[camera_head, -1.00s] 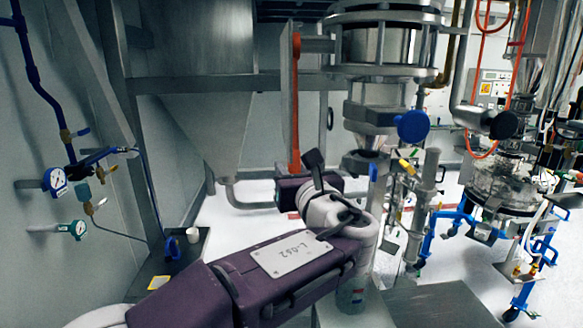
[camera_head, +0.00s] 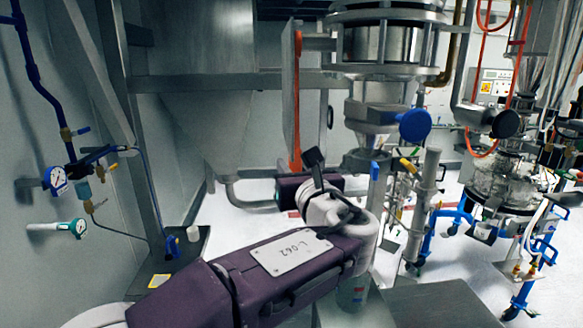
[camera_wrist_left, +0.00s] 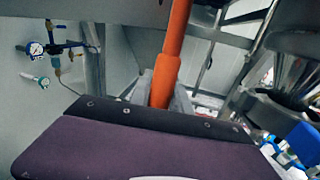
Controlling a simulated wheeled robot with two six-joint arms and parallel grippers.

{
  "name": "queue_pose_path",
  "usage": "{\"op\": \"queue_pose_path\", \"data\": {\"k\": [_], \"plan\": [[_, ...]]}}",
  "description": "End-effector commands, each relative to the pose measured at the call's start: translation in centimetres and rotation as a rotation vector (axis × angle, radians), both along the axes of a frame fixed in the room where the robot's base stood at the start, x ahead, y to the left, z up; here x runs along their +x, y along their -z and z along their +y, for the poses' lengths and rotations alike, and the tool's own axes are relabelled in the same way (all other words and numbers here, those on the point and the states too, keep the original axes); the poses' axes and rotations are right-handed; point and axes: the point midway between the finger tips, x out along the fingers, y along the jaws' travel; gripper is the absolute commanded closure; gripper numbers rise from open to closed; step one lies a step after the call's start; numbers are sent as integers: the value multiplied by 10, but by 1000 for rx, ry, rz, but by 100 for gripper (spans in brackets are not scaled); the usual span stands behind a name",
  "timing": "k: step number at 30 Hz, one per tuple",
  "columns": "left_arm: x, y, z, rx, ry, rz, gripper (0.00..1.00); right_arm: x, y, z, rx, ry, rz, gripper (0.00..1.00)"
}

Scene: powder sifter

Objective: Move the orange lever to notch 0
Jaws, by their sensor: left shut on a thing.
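The orange lever (camera_head: 298,100) is a long bar, nearly upright beside the edge of a grey metal plate (camera_head: 289,95), left of the steel sifter body. My left gripper (camera_head: 296,176) is at the lever's lower end, shut on it; my purple wrist hides much of the fingers in the head view. In the left wrist view the lever (camera_wrist_left: 173,50) runs down between the grey fingers of my left gripper (camera_wrist_left: 164,97). The notch marks cannot be read in either view. My right gripper is not in view.
The steel sifter body (camera_head: 378,45) with a blue knob (camera_head: 415,125) stands right of the lever. A steel hopper (camera_head: 205,120) is behind on the left. Gauges (camera_head: 56,179) are on the left wall. A small table (camera_head: 190,262) stands at lower left.

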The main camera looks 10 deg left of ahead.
Motion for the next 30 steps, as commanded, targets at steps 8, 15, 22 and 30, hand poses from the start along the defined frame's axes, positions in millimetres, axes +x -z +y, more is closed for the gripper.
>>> {"op": "queue_pose_path", "data": {"k": [8,15,22,30], "plan": [[0,0,0,0,0,0,100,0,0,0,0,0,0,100],[0,0,0,0,0,0,100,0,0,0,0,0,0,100],[-17,-14,-4,-16,3,69,100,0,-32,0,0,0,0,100],[-51,-16,-11,-45,1,223,100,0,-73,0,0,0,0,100]]}}
